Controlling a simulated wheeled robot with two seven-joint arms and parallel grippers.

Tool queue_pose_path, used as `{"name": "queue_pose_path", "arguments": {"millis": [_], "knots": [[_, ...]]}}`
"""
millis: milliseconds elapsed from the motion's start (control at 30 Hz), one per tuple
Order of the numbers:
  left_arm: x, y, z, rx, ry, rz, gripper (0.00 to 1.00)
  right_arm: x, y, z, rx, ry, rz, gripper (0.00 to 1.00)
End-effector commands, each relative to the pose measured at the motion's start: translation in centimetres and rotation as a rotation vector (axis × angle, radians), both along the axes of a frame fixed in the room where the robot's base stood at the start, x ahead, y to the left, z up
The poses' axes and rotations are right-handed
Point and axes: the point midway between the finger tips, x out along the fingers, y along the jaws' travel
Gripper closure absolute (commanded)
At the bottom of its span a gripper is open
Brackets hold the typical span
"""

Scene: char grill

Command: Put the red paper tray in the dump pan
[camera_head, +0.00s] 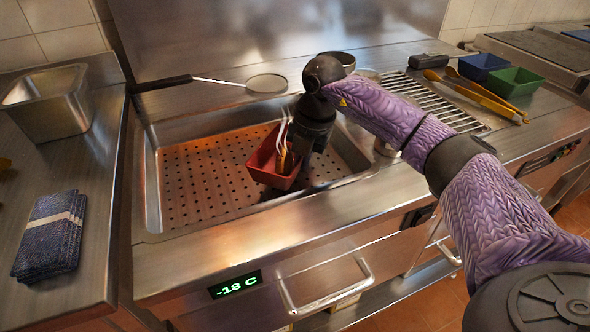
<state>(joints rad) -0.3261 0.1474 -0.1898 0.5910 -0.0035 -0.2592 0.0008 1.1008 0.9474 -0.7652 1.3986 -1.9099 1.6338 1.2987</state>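The red paper tray (268,172) is in the middle of the head view, over the right part of the perforated dump pan (195,180). My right gripper (286,150) reaches in from the right and points down at the tray. Its fingers are closed on the tray's wall, and the tray looks slightly tilted. Part of the tray's right side is hidden by the gripper. I cannot tell whether its bottom touches the pan. Something orange shows inside the tray. My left gripper is not in view.
A long-handled strainer (267,83) lies behind the pan. A metal container (50,103) and folded dark cloths (50,235) are on the left counter. A grill rack (440,100), tongs (478,94), a blue tray (482,66) and a green tray (515,82) are at right.

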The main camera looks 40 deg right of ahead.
Motion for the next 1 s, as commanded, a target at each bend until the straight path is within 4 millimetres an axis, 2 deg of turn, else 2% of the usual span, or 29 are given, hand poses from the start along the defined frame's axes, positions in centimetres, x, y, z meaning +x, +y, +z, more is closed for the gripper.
{"name": "queue_pose_path", "arguments": {"millis": [33,100,400,600,800,867,1000], "knots": [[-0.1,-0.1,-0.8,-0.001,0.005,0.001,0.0,0.0,0.0,-1.5,0.0,0.004,0.0,1.0],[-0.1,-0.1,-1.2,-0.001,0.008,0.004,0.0,0.0,0.0,-2.5,0.0,0.004,0.0,1.0],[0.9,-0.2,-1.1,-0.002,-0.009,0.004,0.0,0.0,0.0,-2.5,-0.001,0.001,0.0,1.0],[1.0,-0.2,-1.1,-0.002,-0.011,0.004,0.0,0.0,0.0,-2.5,-0.001,0.001,0.0,0.61],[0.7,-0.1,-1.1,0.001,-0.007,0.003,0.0,0.0,0.0,-2.4,0.0,0.0,0.001,0.61],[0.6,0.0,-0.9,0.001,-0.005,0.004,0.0,0.0,0.0,-2.0,0.0,-0.001,0.001,0.61],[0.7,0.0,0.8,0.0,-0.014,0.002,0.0,-0.4,-0.3,1.4,0.001,-0.005,0.001,0.61]]}}
